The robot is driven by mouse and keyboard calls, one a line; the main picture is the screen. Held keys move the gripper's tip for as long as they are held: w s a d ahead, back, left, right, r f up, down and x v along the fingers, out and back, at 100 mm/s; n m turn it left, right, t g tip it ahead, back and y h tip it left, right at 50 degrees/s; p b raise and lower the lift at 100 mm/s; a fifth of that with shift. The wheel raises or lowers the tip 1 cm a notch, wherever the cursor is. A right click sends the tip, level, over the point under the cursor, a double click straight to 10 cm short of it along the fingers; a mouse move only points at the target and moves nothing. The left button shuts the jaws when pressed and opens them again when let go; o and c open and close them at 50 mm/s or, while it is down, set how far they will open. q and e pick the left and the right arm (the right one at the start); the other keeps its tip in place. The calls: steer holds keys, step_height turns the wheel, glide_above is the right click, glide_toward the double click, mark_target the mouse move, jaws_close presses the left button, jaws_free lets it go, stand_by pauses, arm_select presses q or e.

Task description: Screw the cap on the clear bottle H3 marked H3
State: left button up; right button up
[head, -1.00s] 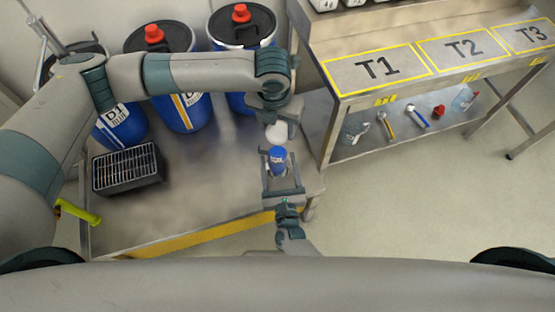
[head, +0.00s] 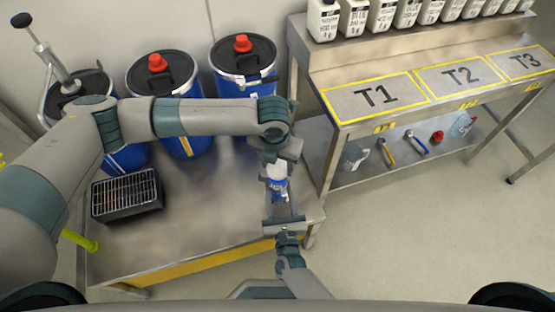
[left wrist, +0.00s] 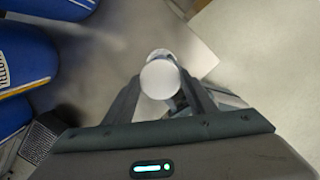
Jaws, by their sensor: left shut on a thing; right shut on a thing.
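My left gripper (head: 277,162) is shut on a white cap (head: 276,172), held above the bottle. The cap also shows as a white disc between the fingers in the left wrist view (left wrist: 160,79). My right gripper (head: 282,203) is shut on the bottle from the front. Cap and bottle top look close together; I cannot tell whether they touch. The bottle's neck is hidden by the cap and left gripper.
The steel bench (head: 200,222) carries a black grated box (head: 127,196). Blue drums (head: 245,65) stand behind. On the right, a table has marked areas T1 (head: 377,94), T2 and T3, white bottles (head: 354,18) on its upper ledge, and tools (head: 416,143) on its lower shelf.

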mark_target(277, 168)
arm_select(q)
steer(key=shift+f, duration=0.2)
stand_by(0.6)
steer(key=shift+f, duration=0.8)
steer(key=shift+f, duration=0.55)
stand_by(0.4)
steer(key=m, duration=0.5)
steer(key=shift+w+m, duration=0.1)
steer(key=shift+m, duration=0.2)
steer(key=m+g, duration=0.1)
steer(key=m, duration=0.3)
steer(key=shift+m+h, duration=0.4)
steer(key=o, duration=1)
